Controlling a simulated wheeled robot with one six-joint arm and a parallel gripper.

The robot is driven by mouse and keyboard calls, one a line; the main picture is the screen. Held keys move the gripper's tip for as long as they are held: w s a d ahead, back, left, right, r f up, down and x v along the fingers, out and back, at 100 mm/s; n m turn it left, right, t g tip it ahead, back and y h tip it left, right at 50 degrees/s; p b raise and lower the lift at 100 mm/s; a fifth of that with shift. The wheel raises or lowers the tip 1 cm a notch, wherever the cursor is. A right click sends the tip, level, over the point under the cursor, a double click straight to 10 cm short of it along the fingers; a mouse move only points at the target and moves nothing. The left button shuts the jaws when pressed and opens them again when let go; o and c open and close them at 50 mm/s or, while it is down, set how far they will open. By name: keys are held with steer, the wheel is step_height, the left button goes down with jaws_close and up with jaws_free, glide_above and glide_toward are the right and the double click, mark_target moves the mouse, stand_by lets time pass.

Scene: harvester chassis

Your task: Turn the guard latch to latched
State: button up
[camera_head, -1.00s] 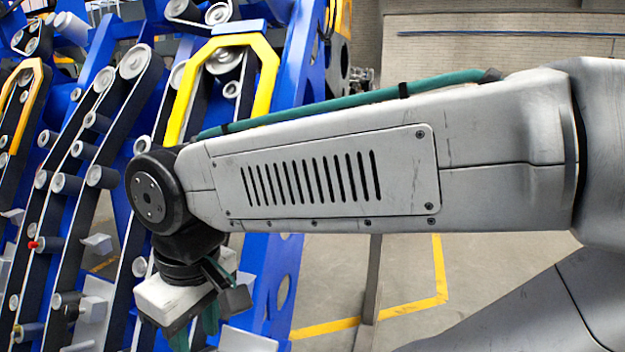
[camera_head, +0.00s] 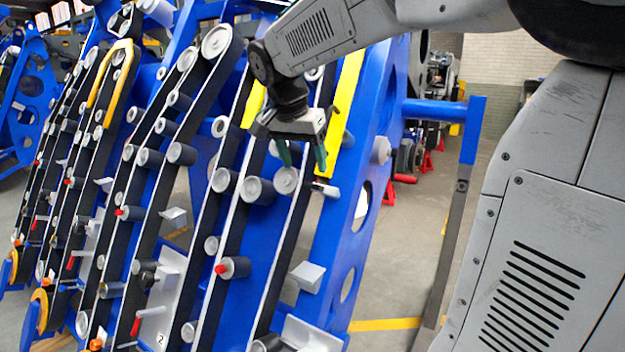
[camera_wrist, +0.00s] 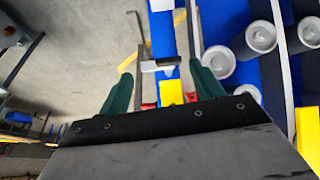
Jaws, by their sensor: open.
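A yellow guard (camera_head: 344,115) runs down the right side of the nearest blue machine frame. At its lower end is a small pale latch handle with a dark base (camera_head: 325,188), apparently the guard latch, sticking out roughly sideways. My gripper (camera_head: 303,157) is just above it, open and empty, with green fingers pointing down. In the wrist view, a pale bar (camera_wrist: 160,65) lies crosswise between the spread green fingers, with the yellow guard end (camera_wrist: 171,92) nearer the palm. I see no finger touching the bar. The gripper body hides part of the guard.
Black belts with grey rollers (camera_head: 258,190) fill the left and middle. A blue frame plate (camera_head: 365,190) stands right of the latch. A blue bar with a grey leg (camera_head: 455,220) stands farther right. Open floor (camera_head: 400,270) lies between them.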

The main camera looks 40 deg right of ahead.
mark_target(310, 184)
steer(key=shift+m, duration=0.6)
steer(key=w+d+f, duration=0.1)
steer(key=f, duration=0.1)
steer(key=w+d+f, duration=0.1)
steer(key=f, duration=0.1)
steer(key=w+d+f, duration=0.1)
steer(key=d+f, duration=0.1)
steer(key=shift+d+f, duration=0.1)
steer(key=shift+f, duration=0.3)
steer(key=shift+h, duration=0.3)
steer(key=c, duration=1)
